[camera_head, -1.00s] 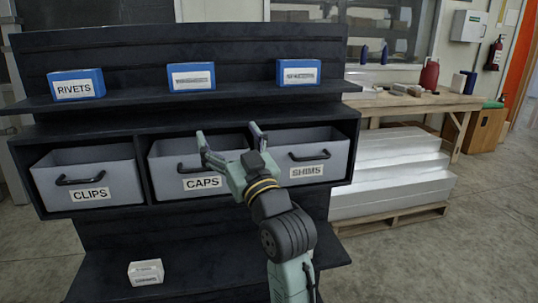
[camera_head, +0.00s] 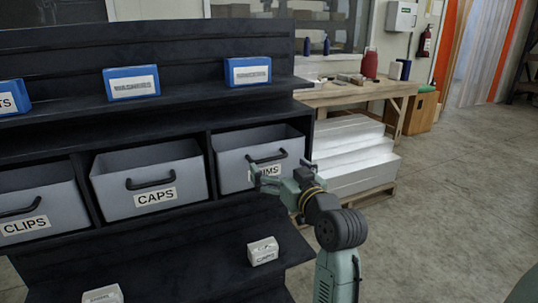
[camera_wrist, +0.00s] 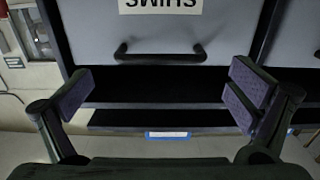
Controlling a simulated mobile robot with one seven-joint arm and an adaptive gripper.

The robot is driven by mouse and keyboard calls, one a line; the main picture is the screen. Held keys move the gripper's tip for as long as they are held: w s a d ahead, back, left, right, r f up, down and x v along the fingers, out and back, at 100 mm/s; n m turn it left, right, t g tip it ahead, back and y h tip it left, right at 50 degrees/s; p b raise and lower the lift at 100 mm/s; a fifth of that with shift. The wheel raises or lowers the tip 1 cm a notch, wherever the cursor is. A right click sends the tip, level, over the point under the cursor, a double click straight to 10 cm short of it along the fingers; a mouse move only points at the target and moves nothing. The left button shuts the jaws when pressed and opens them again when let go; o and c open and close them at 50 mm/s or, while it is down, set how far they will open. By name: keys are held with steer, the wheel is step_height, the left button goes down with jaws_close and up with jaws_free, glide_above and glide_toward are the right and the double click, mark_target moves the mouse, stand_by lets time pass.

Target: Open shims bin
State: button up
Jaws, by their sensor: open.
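The shims bin (camera_head: 232,168) is a grey bin in the right slot of the dark shelf, seated in the slot like its neighbours. Its black handle (camera_head: 268,157) and part of its white label show in the head view; my gripper covers the rest of the label. In the wrist view the bin front (camera_wrist: 90,35) fills the top, with the label upside down and the handle (camera_wrist: 160,55) below it. My gripper (camera_head: 279,172) is open in front of the bin. In the wrist view its fingers (camera_wrist: 158,97) stand wide apart, either side of the handle, with nothing between them.
The caps bin (camera_head: 120,200) and clips bin (camera_head: 40,200) sit to the left. Blue boxes (camera_head: 132,85) stand on the shelf above. A small white box (camera_head: 262,251) lies on the lower shelf.

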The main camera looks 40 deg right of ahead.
mark_target(270, 160)
steer(key=p+x, duration=0.1)
steer(key=x, duration=0.4)
steer(key=shift+a, duration=0.1)
steer(key=c, duration=1.4)
steer(key=shift+f+b, duration=0.15)
steer(key=shift+b, duration=0.15)
